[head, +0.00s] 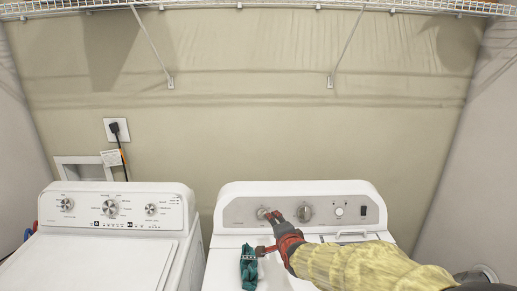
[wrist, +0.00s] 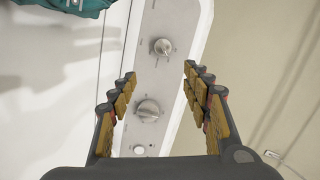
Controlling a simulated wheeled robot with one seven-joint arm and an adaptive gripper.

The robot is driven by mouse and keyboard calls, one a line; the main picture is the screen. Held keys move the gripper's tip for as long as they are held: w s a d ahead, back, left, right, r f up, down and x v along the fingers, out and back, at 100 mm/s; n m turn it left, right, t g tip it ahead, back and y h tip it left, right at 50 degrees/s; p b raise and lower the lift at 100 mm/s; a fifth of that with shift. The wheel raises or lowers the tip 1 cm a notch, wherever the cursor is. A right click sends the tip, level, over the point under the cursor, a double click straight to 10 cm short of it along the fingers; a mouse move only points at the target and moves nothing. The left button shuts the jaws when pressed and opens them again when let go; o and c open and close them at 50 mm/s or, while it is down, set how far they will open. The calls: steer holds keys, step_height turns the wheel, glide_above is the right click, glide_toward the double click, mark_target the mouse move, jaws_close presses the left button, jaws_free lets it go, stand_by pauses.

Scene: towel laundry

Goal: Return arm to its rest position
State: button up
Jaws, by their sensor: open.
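My gripper (head: 268,232) is at the front of the right machine's control panel (head: 355,209) in the head view. Its fingers are apart and nothing is between them. In the wrist view my gripper (wrist: 158,82) is open, with the panel's knobs (wrist: 148,110) showing between and beyond the fingers. My arm, in a yellow sleeve, reaches in from the lower right. I cannot tell whether the fingertips touch the panel.
A teal cloth (head: 249,268) lies on the right machine's top, left of my gripper. A second white machine (head: 95,255) stands to the left. A wire shelf (head: 240,5) runs along the top of the wall. The space above the machines is clear.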

steer(key=s+d+r+n+g, duration=0.2)
steer(key=s+d+n, duration=0.2)
steer(key=s, duration=0.9)
steer(key=s+d+r+n+g+h, duration=0.1)
steer(key=s+d+n, duration=0.3)
steer(key=s, duration=0.9)
steer(key=s+d+r+n+g+h, duration=0.1)
steer(key=s+d+n+g, duration=0.3)
steer(key=s, duration=0.9)
steer(key=shift+s+d+r+n, duration=0.25)
steer(key=shift+d+r+n, duration=0.15)
steer(key=shift+r+n, duration=0.5)
steer(key=shift+o, duration=0.4)
